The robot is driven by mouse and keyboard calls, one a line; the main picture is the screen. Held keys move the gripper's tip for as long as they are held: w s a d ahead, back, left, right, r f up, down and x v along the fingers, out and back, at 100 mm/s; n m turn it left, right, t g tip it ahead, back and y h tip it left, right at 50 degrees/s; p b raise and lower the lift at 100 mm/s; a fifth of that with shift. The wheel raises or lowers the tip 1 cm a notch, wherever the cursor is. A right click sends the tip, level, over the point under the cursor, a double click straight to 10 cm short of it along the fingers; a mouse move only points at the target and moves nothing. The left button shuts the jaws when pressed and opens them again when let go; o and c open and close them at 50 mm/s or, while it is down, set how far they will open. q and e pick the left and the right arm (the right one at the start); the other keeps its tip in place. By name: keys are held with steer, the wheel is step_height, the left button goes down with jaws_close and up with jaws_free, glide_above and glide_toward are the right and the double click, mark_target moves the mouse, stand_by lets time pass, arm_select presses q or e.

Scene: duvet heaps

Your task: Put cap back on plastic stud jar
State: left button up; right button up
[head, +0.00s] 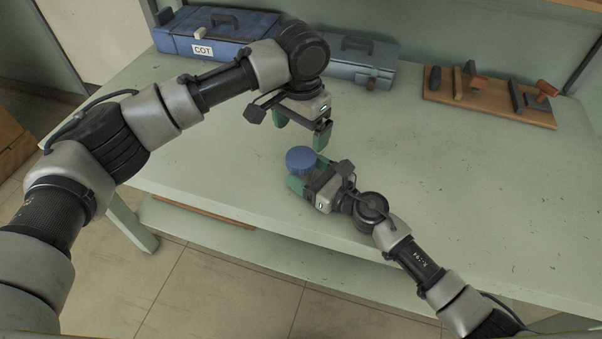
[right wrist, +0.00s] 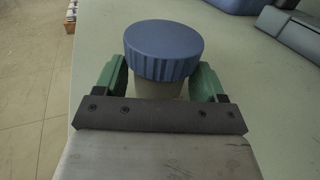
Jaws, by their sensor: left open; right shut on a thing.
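The blue ribbed cap (head: 300,158) sits level on top of the plastic stud jar; it also shows in the right wrist view (right wrist: 163,47). I cannot tell how tightly it is seated. The pale jar body (right wrist: 158,90) shows just below the cap, and its lower part is hidden by my wrist. My right gripper (head: 307,174) is shut on the jar, with one green finger on each side just below the cap. My left gripper (head: 299,130) is open and empty, pointing down behind and above the cap, apart from it.
The jar is over the pale green workbench (head: 450,180). A blue case marked COT (head: 170,38) and a grey-blue case (head: 365,65) stand at the back. A wooden tool board (head: 470,100) lies at the back right. The bench's middle is otherwise clear.

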mark_target(301, 157)
steer(key=c, duration=0.5)
arm_select(q)
steer(key=shift+n, duration=0.4)
arm_select(e)
steer(key=shift+c, duration=0.7)
arm_select(q)
steer(key=n, duration=0.2)
steer(key=shift+n, duration=0.3)
arm_select(e)
jaws_close()
arm_select(q)
steer(key=n, duration=0.6)
steer(key=shift+d+r+n, duration=0.1)
steer(key=shift+n, duration=0.3)
steer(key=n, duration=0.4)
steer(key=shift+r, duration=0.1)
steer(key=n, duration=0.4)
steer(key=shift+f, duration=4)
